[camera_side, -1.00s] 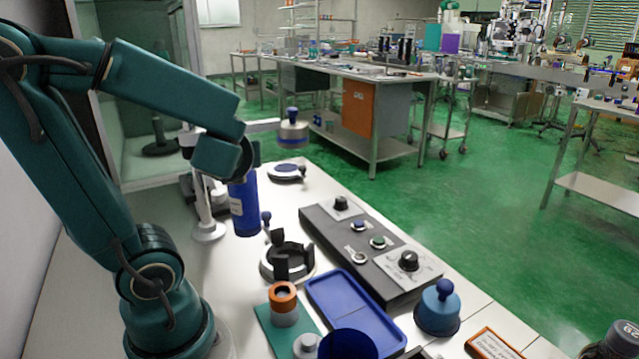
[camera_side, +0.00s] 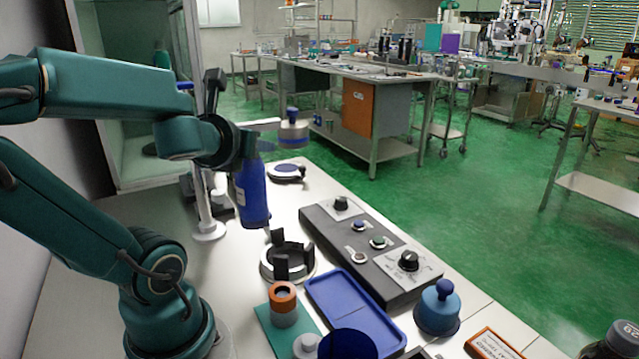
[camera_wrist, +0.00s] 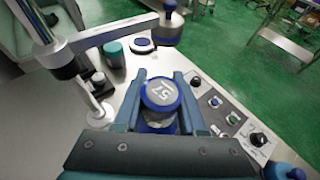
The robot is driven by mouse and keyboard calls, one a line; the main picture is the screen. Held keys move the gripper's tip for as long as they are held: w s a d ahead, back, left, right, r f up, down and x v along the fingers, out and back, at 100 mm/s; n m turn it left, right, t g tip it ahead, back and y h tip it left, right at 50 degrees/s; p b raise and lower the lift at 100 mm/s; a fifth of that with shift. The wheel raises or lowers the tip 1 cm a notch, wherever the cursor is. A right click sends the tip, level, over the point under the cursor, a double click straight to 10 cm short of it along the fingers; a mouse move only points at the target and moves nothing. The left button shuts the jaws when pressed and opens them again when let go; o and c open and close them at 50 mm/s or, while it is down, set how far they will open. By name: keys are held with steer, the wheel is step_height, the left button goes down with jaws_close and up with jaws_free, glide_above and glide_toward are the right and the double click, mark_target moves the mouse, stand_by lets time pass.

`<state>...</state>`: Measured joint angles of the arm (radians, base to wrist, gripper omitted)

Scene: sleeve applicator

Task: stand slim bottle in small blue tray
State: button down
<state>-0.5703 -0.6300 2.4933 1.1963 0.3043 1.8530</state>
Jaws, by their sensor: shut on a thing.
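My gripper (camera_side: 240,150) is shut on a blue slim bottle (camera_side: 253,195) with a pale label. The bottle hangs in the air over the bench, leaning slightly, its base toward the lower right. In the wrist view, the bottle's top (camera_wrist: 163,94) bears the mark "57" and sits between my gripper's two fingers (camera_wrist: 160,82). The small blue tray (camera_side: 398,343) lies flat on the bench, in front and to the right of the bottle, well apart from it. The tray is not in the wrist view.
A round black-jawed fixture (camera_side: 288,260) stands between the bottle and tray. A grey control box (camera_side: 335,232) lies right of it. An orange-topped cylinder (camera_side: 284,300), a dark blue cup (camera_side: 347,345) and a blue knobbed dome (camera_side: 438,312) surround the tray. A metal post (camera_side: 205,205) stands left.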

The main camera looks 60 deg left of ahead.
steer(key=w+d+m+t+h, duration=0.2)
steer(key=w+d+m+h, duration=0.3)
steer(key=d, duration=0.3)
steer(key=w+d+m+t+h, duration=0.3)
steer(key=w+d+m+h, duration=0.15)
steer(key=d, duration=0.45)
steer(key=w+r+m+g+h, duration=0.1)
steer(key=w+r+m+h, duration=0.2)
steer(key=w+m+h, duration=0.15)
steer(key=s+a+f+m+g+h, duration=0.2)
steer(key=s+a+m+g+h, duration=0.2)
steer(key=s+a+m+h, duration=0.4)
steer(key=w+d+f+n+y, duration=0.1)
steer(key=w+d+f, duration=0.2)
steer(key=d+f, duration=0.6)
steer(key=shift+w+f+n, duration=0.25)
steer(key=shift+f+n, duration=0.15)
steer(key=shift+f, duration=0.85)
